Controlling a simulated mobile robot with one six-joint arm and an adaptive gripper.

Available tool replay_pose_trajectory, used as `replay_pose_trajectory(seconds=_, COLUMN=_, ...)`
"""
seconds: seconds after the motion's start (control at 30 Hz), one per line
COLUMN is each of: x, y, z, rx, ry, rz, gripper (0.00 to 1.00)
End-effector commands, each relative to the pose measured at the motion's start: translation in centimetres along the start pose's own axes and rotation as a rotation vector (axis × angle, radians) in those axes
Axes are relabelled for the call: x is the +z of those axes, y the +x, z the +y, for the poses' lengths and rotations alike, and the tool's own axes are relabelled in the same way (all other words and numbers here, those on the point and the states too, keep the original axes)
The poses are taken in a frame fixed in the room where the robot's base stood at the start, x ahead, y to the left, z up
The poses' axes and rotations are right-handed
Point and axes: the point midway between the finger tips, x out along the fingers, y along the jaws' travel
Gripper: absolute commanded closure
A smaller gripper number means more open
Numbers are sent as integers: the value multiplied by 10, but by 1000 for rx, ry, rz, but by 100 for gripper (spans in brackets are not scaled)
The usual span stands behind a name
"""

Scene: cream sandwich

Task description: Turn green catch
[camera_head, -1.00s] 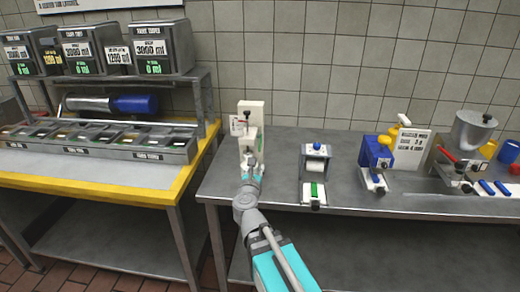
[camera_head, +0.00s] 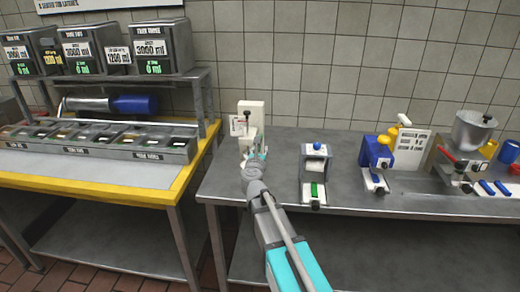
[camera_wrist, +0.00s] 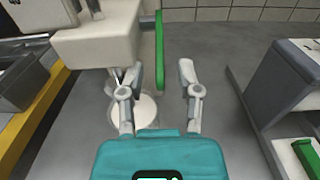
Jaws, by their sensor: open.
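A narrow green bar (camera_wrist: 159,52) stands along the right side of the white machine (camera_wrist: 98,42) in the wrist view; it looks like the green catch. My gripper (camera_wrist: 161,78) is open, with its two fingers spread just in front of the bar. In the head view the white machine (camera_head: 250,112) stands at the table's left end. My gripper (camera_head: 256,155) is at its lower front and hides part of it.
A grey and white device (camera_head: 314,165) with a green strip (camera_head: 314,191) stands to the right; its side shows in the wrist view (camera_wrist: 292,85). A blue machine (camera_head: 375,157) is farther right. A yellow-edged counter (camera_head: 185,178) lies left. Table is clear between the white machine and grey device.

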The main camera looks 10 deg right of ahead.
Motion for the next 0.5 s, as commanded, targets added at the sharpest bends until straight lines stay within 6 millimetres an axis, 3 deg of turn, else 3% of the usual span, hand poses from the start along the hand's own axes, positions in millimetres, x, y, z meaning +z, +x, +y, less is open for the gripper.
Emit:
replay_pose_trajectory(seconds=0.13, x=0, y=12, z=0, rx=0, ry=0, rz=0, gripper=56)
replay_pose_trajectory(seconds=0.5, x=0, y=14, z=0, rx=0, ry=0, rz=0, gripper=56)
